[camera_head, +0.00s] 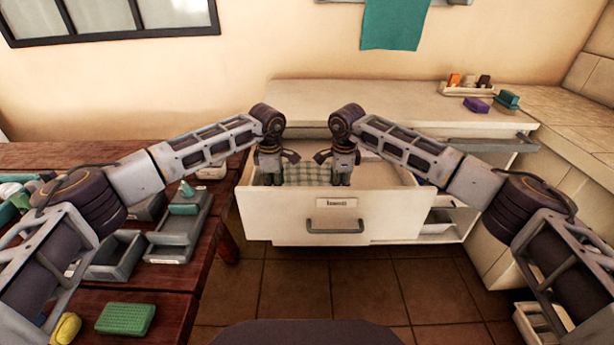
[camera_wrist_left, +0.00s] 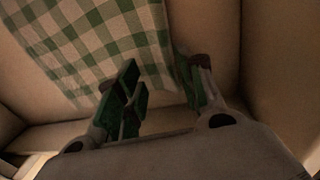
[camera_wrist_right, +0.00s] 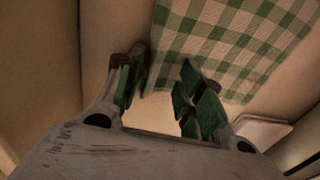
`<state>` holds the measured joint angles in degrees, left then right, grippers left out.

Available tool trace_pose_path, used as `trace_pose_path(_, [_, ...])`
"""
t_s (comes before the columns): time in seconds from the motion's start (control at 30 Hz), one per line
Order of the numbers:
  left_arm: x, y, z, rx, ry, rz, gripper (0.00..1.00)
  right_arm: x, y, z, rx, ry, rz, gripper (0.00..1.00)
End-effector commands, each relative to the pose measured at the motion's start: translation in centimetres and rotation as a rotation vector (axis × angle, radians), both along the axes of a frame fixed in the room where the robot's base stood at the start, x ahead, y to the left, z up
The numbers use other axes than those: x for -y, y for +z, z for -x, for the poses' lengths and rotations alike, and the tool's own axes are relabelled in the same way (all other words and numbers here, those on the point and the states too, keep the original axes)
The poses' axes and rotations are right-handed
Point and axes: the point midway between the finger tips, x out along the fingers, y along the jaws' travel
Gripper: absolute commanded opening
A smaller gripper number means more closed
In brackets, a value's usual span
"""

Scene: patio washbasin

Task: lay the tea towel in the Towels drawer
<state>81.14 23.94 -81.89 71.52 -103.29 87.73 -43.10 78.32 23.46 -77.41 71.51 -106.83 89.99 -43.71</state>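The green-and-white checked tea towel (camera_head: 307,174) lies spread inside the pulled-out white drawer (camera_head: 385,222); the label on its front is too blurred to read surely. My left gripper (camera_head: 272,182) points down into the drawer at the towel's left side, and my right gripper (camera_head: 341,183) does so at its right side. In the left wrist view the fingers (camera_wrist_left: 162,95) are apart, with the towel (camera_wrist_left: 85,45) beyond them. In the right wrist view the fingers (camera_wrist_right: 163,92) are also apart, beside the towel (camera_wrist_right: 235,45). Neither gripper clearly holds cloth.
A wooden table (camera_head: 165,310) at left carries grey trays (camera_head: 180,235), a green sponge (camera_head: 126,318) and a yellow item (camera_head: 65,328). The white counter (camera_head: 400,100) above the drawer holds purple (camera_head: 476,105) and green blocks. A teal towel (camera_head: 393,22) hangs on the wall.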

Motion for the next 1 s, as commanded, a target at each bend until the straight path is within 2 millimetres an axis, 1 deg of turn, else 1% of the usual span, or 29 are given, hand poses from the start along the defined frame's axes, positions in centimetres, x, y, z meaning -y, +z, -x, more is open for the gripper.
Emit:
trace_pose_path(0.2, [0.0,0.0,0.0,0.0,0.0,0.0,0.39,0.0,0.0,0.0,0.0,0.0,0.0,0.39])
trace_pose_path(0.33, [0.0,0.6,0.2,0.001,0.0,0.001,0.39,0.0,0.6,0.2,0.001,0.0,0.0,0.39])
trace_pose_path(0.63, [0.0,3.2,1.2,0.002,0.0,0.0,0.39,0.0,3.1,1.2,0.001,0.001,0.0,0.39])
trace_pose_path(1.0, [0.0,5.9,3.5,0.001,-0.002,0.0,0.39,0.0,5.9,3.5,0.001,0.001,-0.002,0.39])
